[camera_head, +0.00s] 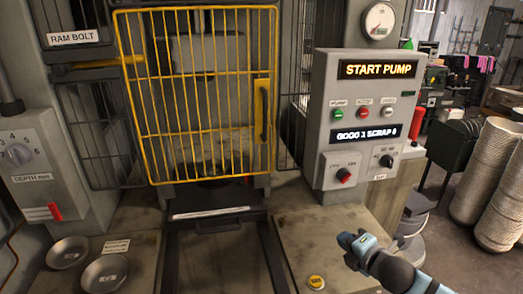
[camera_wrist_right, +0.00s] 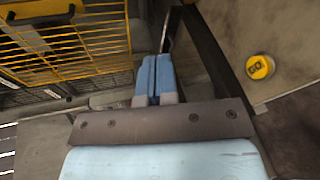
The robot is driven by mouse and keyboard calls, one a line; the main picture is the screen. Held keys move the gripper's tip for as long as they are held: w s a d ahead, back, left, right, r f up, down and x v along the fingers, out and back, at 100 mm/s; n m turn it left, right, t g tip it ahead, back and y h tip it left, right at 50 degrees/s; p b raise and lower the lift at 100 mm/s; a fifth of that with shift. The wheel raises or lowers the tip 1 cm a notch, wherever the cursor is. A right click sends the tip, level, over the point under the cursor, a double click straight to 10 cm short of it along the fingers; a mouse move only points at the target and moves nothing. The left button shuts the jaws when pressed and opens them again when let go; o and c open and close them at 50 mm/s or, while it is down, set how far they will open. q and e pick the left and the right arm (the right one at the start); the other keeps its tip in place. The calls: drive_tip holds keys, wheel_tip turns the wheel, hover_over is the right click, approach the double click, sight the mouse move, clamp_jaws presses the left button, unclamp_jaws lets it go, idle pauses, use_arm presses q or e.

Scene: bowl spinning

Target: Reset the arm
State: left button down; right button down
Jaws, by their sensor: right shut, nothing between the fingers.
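My right gripper (camera_head: 352,240) is at the lower right in the head view, above the bench beside the yellow GO button (camera_head: 316,283). In the right wrist view its blue fingers (camera_wrist_right: 157,78) are together with nothing between them. The GO button also shows in the right wrist view (camera_wrist_right: 259,67), apart from the fingers. The grey control panel (camera_head: 325,120) stands behind the gripper, with a lit sign reading START PUMP (camera_head: 377,69). My left gripper is not in the head view.
A yellow barred gate (camera_head: 200,110) closes the front of the machine. Two metal bowls (camera_head: 68,251) sit on the bench at lower left, near a depth dial (camera_head: 20,153). Tall stacks of bowls (camera_head: 485,170) stand on the floor at right.

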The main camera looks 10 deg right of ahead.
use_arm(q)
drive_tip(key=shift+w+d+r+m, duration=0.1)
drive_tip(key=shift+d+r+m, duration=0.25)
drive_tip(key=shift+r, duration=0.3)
use_arm(e)
drive_tip(key=s+a+f+m+g, duration=0.1)
drive_tip(key=s+a+f+m, duration=0.5)
drive_tip(key=s+f+m, duration=0.4)
drive_tip(key=s+a+f+m+g, duration=0.2)
drive_tip(key=s+a+f+m, duration=0.4)
drive_tip(key=s+f+m, duration=0.4)
drive_tip(key=s+f, duration=0.1)
drive_tip(key=s, duration=0.2)
drive_tip(key=shift+s+a+m, duration=0.25)
drive_tip(key=shift+m, duration=0.05)
idle(2.0)
